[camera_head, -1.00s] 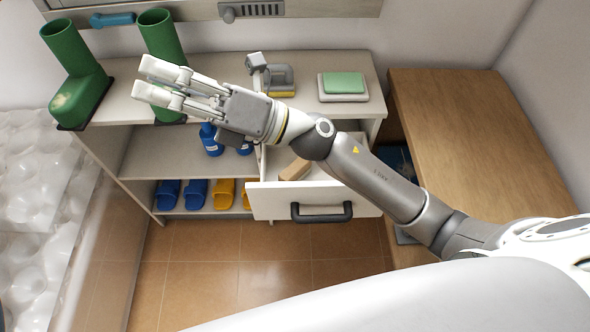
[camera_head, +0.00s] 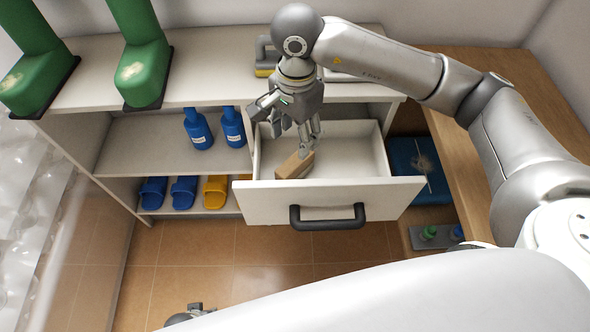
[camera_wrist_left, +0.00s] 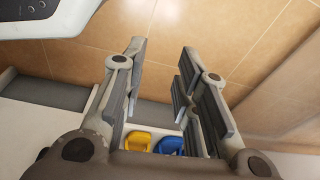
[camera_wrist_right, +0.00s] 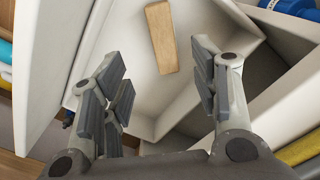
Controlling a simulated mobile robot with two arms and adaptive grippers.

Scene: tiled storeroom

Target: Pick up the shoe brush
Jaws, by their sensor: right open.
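The shoe brush, a light wooden block (camera_head: 290,167), lies in the open white drawer (camera_head: 345,160), toward its left side. It also shows in the right wrist view (camera_wrist_right: 161,38), top centre, beyond the fingertips.
The drawer's front has a dark handle (camera_head: 328,217). Green boots (camera_head: 140,62) stand on the shelf top. Blue bottles (camera_head: 199,130) and blue and yellow slippers (camera_head: 215,192) sit on the lower shelves. A wooden bench (camera_head: 462,160) is at right. The tiled floor in front is clear.

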